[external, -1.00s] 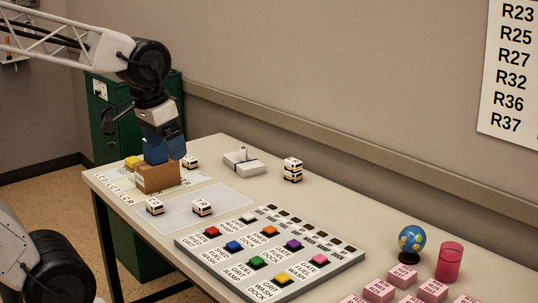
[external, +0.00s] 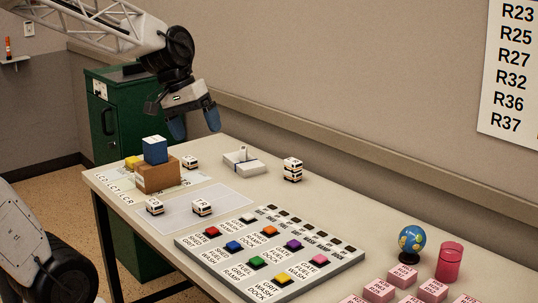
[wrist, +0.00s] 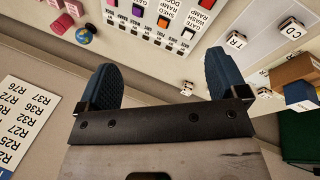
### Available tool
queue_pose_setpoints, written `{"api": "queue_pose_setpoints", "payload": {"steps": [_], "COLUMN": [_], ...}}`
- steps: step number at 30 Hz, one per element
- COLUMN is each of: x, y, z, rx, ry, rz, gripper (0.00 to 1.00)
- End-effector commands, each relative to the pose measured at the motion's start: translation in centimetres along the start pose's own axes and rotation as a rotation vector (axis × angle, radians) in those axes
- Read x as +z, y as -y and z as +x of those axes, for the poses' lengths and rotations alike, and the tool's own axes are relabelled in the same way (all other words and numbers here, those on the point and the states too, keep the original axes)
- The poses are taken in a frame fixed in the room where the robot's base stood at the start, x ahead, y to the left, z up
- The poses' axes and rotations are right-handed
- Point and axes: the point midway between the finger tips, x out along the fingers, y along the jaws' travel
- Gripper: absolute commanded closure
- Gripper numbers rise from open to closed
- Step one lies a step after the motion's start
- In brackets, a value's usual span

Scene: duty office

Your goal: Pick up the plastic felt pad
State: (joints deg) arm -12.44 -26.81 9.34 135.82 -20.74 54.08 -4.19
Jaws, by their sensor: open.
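No object is clearly identifiable as the plastic felt pad. A flat white block (external: 240,166) with a dark band and a small upright white piece lies near the back edge of the table. A thin pale sheet (external: 225,203) lies in front of it with lettered white cubes on it. A blue cube (external: 155,149) sits on a brown box (external: 158,176) at the table's left end; it also shows in the wrist view (wrist: 299,92). My gripper (external: 196,125) is open and empty, above the table's far left end, its blue fingers apart (wrist: 162,82).
A button panel (external: 270,252) fills the table's middle. A globe (external: 411,243), a pink cup (external: 449,262) and several pink blocks (external: 432,291) stand at the right. A green cabinet (external: 128,103) is behind the left end.

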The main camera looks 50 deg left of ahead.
Motion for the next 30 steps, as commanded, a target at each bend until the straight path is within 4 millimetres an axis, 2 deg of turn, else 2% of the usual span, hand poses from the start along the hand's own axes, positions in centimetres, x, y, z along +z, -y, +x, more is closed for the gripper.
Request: {"api": "queue_pose_setpoints", "payload": {"steps": [1,8,17,23,30], "x": [-1.4,-7.1,-15.0,-20.2,-26.2], "y": [0.3,1.6,5.2,9.0,14.9], "z": [0.1,0.6,1.1,1.3,1.6], "rx": [0.021,0.131,0.280,0.387,0.522], "ry": [0.004,0.015,0.015,0.006,-0.013], "rz": [-0.054,-0.293,-0.604,-0.810,-1.054], "gripper": [0.08,0.08,0.08,0.08,0.08]}}
